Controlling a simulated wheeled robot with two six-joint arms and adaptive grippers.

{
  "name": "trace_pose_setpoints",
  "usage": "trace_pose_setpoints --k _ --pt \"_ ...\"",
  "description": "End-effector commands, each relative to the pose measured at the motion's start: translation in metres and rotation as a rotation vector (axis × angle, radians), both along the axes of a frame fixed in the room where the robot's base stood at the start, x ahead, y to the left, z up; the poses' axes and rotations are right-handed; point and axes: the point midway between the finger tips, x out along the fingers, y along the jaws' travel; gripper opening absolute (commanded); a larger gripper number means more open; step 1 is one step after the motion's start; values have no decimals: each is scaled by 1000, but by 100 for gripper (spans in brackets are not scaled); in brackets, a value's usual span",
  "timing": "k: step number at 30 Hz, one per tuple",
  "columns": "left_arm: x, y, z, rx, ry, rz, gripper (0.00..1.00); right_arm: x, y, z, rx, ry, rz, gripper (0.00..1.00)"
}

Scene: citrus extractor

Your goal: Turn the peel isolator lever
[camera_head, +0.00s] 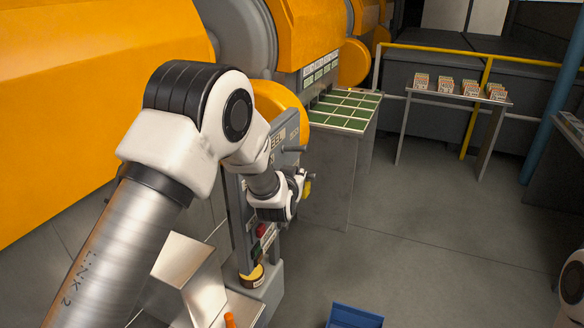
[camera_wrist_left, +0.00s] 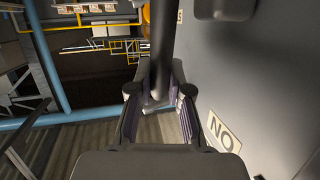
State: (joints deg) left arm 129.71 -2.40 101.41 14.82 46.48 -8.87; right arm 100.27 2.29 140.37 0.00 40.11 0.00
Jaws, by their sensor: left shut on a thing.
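The peel isolator lever shows in the left wrist view as a dark bar (camera_wrist_left: 162,40) running down from the top between my fingers. My left gripper (camera_wrist_left: 160,88) is shut on it, one finger on each side. In the head view my left gripper (camera_head: 301,184) is at the right side of the grey isolator panel (camera_head: 239,218). A small yellow piece (camera_head: 307,189) shows beside the fingers there. My wrist and arm hide much of the panel and most of the lever. My right gripper is out of view.
Below the gripper, the panel has a red button (camera_head: 261,230). A grey cabinet with a green-celled top (camera_head: 345,110) stands just behind. A blue bin (camera_head: 354,317) is on the floor at the bottom. A table (camera_head: 450,95) with small cartons stands farther back.

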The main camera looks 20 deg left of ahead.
Motion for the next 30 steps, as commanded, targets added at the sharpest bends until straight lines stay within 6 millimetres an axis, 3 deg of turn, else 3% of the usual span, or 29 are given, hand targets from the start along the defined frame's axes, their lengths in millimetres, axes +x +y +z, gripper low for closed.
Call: trace_pose_setpoints --k 1,13,19,30 --pt "3 0 4 -1 41 1 0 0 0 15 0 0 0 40" --pt "20 -1 -7 7 289 0 0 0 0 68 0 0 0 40" --pt "23 -1 -14 9 340 0 0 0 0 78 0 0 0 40" --pt "24 -1 -17 11 350 1 0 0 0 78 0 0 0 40"
